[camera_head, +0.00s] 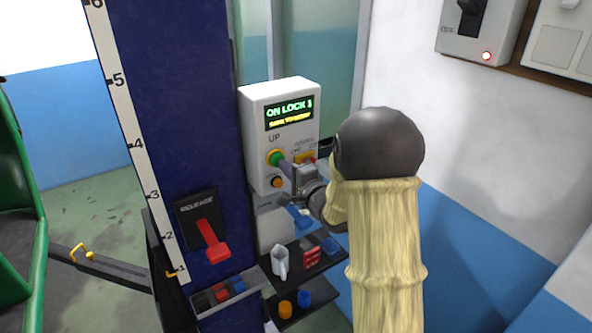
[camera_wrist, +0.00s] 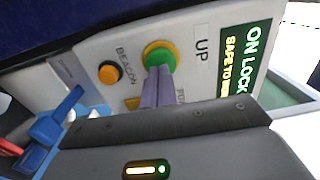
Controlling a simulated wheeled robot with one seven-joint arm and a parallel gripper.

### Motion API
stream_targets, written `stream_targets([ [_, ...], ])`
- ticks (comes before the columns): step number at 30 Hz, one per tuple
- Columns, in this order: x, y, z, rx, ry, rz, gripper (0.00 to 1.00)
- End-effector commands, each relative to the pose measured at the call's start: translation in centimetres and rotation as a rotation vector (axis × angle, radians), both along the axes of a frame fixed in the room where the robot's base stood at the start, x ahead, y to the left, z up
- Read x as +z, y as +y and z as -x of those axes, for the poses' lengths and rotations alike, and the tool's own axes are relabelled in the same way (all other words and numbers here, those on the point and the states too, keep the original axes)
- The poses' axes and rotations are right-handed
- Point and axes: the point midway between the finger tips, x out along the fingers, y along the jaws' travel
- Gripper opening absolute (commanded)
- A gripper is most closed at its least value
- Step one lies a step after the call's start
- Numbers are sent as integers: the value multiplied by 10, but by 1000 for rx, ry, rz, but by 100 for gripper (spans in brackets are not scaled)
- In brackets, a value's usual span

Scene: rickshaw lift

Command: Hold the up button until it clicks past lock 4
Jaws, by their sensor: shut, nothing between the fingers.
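The white control box (camera_head: 259,128) stands beside the dark blue lift column. Its display (camera_head: 289,112) reads "ON LOCK 1" in green, with a smaller yellow line that looks like "SAFE TO WORK". The green up button (camera_head: 274,156) sits below the "UP" label in a yellow ring; it also shows in the wrist view (camera_wrist: 160,58). My gripper (camera_head: 285,165) is shut and empty, its fingertips at the green button's face. In the wrist view my gripper's tips (camera_wrist: 158,72) overlap the button's lower edge. I cannot tell whether the button is pressed in.
An orange beacon button (camera_wrist: 110,72) is close beside the green one. A red lever (camera_head: 212,240) juts from the blue column (camera_head: 180,110), which carries a numbered scale. A small shelf (camera_head: 325,262) with a white jug (camera_head: 280,262) is below. A grey switch box (camera_head: 480,28) hangs on the right wall.

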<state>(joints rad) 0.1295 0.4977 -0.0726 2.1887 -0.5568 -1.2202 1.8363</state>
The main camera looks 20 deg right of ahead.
Motion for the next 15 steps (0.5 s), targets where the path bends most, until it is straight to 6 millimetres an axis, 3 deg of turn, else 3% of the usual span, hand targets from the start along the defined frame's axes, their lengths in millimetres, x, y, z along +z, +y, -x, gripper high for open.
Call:
stream_targets([
  [15,-1,4,-11,0,0,0,0],
])
